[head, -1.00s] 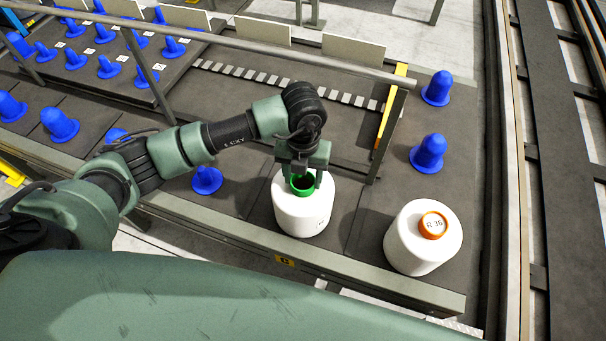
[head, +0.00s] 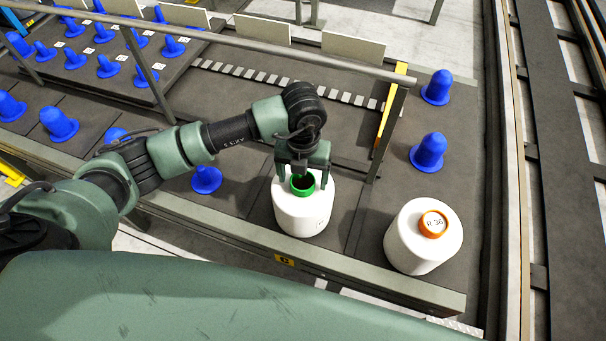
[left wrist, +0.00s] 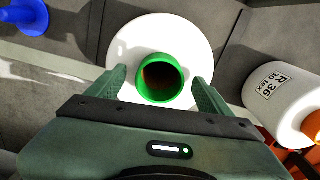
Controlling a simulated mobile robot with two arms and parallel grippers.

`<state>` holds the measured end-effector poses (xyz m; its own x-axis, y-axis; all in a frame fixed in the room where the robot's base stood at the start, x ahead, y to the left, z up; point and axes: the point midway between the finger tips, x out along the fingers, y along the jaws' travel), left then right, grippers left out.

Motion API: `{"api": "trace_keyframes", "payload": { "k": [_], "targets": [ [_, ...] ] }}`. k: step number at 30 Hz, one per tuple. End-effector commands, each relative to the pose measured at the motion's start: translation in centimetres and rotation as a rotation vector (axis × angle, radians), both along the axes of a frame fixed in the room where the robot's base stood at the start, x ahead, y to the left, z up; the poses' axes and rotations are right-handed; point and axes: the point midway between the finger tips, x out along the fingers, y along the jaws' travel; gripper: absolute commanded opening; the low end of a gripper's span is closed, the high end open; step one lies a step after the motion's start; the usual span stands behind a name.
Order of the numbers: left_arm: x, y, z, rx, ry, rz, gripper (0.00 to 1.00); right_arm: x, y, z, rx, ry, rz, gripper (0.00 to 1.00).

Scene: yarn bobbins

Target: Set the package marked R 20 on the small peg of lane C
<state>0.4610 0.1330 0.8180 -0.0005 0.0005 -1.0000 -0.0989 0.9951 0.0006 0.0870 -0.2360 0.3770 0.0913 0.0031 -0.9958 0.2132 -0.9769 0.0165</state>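A white yarn package with a green core (head: 300,215) stands upright at the front edge of the table; it also shows in the left wrist view (left wrist: 130,40). Its small side label is too small to read, and any peg under it is hidden. My left gripper (head: 304,184) is directly above it, pointing down. In the left wrist view the fingers (left wrist: 160,85) are spread on both sides of the green core, with gaps, holding nothing. A yellow tag (head: 285,260), seemingly marked C, is on the table edge below the package. My right gripper is not in view.
A white package with an orange core marked R 36 (head: 412,248) stands to the right. Blue pegs stand behind it (head: 428,153) and to the left (head: 206,180). A grey rail (head: 240,50) crosses behind my left arm, with a yellow-edged post (head: 390,120).

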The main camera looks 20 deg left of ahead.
Motion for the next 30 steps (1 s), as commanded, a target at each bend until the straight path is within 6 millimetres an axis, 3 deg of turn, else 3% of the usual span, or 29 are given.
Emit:
{"api": "trace_keyframes", "payload": {
  "k": [5,12,18,30],
  "targets": [
    [0.1,0.0,0.9,-0.001,-0.001,0.001,0.81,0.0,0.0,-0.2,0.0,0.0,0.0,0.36],
    [0.1,0.0,5.1,-0.001,-0.006,-0.001,0.81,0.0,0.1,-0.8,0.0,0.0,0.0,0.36],
    [0.1,0.0,7.5,-0.003,-0.004,0.0,0.81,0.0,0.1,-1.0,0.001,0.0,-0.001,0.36],
    [0.0,0.0,7.9,-0.002,-0.003,0.0,0.81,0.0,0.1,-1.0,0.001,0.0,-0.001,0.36]
  ]
}}
